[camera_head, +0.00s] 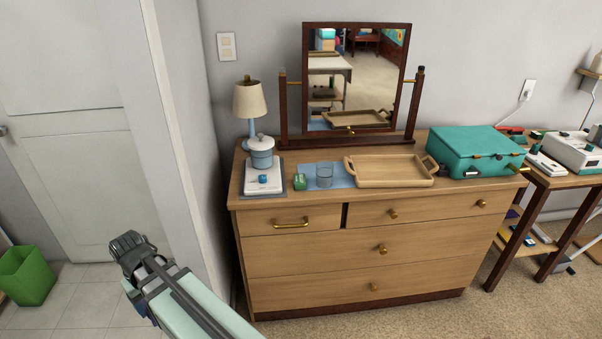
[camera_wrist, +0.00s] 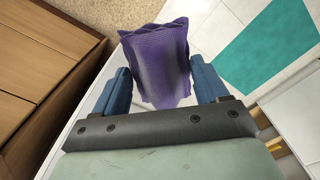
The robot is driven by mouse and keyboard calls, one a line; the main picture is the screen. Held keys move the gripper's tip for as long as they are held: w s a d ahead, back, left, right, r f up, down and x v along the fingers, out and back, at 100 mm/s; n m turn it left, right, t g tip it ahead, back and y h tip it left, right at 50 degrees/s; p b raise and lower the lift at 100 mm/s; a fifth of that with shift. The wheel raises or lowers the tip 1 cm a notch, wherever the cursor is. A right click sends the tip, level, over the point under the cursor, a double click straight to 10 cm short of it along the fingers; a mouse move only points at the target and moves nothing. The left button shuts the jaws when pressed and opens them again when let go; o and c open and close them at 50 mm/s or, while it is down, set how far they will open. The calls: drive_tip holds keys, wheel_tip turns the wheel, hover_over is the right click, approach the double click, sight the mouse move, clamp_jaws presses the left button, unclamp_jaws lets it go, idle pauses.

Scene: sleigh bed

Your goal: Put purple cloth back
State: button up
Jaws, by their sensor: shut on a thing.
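The purple cloth (camera_wrist: 162,62) is in the wrist view, hanging as a crumpled, textured piece between the two blue fingers of my gripper (camera_wrist: 160,88). The fingers are shut on it, one at each side. The cloth's lower end is close to the dark palm bar. In the head view my arm shows at the lower left, in front of the wall corner and left of the wooden dresser (camera_head: 330,262). The cloth and the fingertips cannot be made out there. The dresser's drawers look shut.
A green bin (camera_head: 27,275) is at the far left. Carpet before the dresser is clear.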

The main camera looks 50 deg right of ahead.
drive_tip(key=w+d+r+m, duration=0.1)
drive_tip(key=w+d+m, duration=0.1)
drive_tip(key=d, duration=0.3)
drive_tip(key=w+d+r+m, duration=0.1)
drive_tip(key=w+d+r, duration=0.1)
drive_tip(key=d, duration=0.3)
wheel_tip(320, 180, up, 13)
drive_tip(key=m, duration=0.6)
hover_over(314, 166)
drive_tip(key=shift+f, duration=3.55)
drive_tip(key=shift+f, duration=0.65)
drive_tip(key=o, duration=1)
drive_tip(key=shift+o, duration=0.2)
